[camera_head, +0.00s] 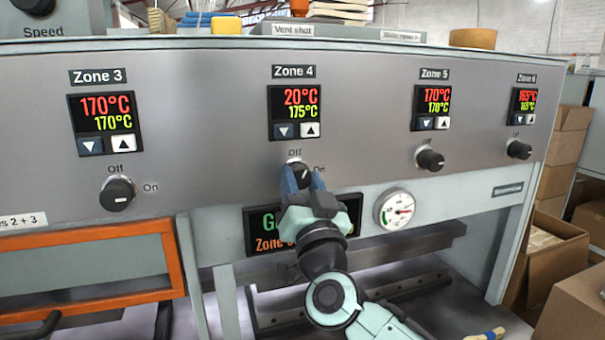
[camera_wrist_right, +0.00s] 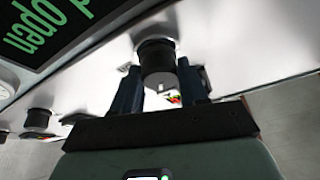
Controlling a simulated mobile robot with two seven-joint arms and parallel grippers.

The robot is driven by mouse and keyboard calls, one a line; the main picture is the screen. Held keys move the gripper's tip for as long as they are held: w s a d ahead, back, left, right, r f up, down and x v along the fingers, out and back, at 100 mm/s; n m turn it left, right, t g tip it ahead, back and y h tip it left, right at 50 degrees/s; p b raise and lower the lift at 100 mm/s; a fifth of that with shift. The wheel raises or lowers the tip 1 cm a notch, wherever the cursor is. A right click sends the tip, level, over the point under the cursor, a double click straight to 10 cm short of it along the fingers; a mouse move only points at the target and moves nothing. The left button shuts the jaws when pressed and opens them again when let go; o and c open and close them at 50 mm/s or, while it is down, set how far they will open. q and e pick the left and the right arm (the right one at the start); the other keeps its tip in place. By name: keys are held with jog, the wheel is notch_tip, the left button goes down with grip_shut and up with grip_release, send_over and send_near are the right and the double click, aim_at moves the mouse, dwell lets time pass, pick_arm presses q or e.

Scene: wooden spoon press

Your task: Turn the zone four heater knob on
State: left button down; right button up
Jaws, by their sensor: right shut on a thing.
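The zone four heater knob (camera_head: 301,171) is black and round, below the Zone 4 display (camera_head: 295,113), which reads 20°C in red over 175°C in yellow-green. "Off" is printed above the knob and "On" to its right, partly hidden by a finger. The knob's white mark looks tilted up and right. My right gripper (camera_head: 303,180) is shut on this knob, one finger on each side. In the right wrist view the knob (camera_wrist_right: 157,58) sits between the dark fingers (camera_wrist_right: 160,88). My left gripper is not in view.
The Zone 3 knob (camera_head: 117,194) is to the left; the Zone 5 knob (camera_head: 430,159) and Zone 6 knob (camera_head: 519,150) are to the right. A green-lettered screen (camera_head: 262,243) behind my gripper and a round gauge (camera_head: 395,209) are below. Cardboard boxes (camera_head: 575,300) stand at the right.

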jog(key=m+h+p, duration=0.1)
jog(key=m+h, duration=0.1)
jog(key=m, duration=0.2)
jog(key=m+h+p, duration=0.1)
jog(key=m+h, duration=0.1)
jog(key=m, duration=0.3)
jog(key=shift+a+r+g+p, duration=0.15)
jog(key=shift+r+g+p, duration=0.05)
jog(key=shift+g+p, duration=0.1)
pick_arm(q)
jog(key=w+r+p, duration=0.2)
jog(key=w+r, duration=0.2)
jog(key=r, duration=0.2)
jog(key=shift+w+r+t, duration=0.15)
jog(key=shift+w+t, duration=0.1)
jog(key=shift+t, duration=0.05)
pick_arm(e)
jog(key=m+g+h, duration=0.1)
jog(key=m, duration=0.2)
jog(key=m+g+h, duration=0.1)
jog(key=m, duration=0.3)
jog(key=o, duration=1.1)
jog(key=shift+c, duration=0.2)
jog(key=shift+s, duration=0.1)
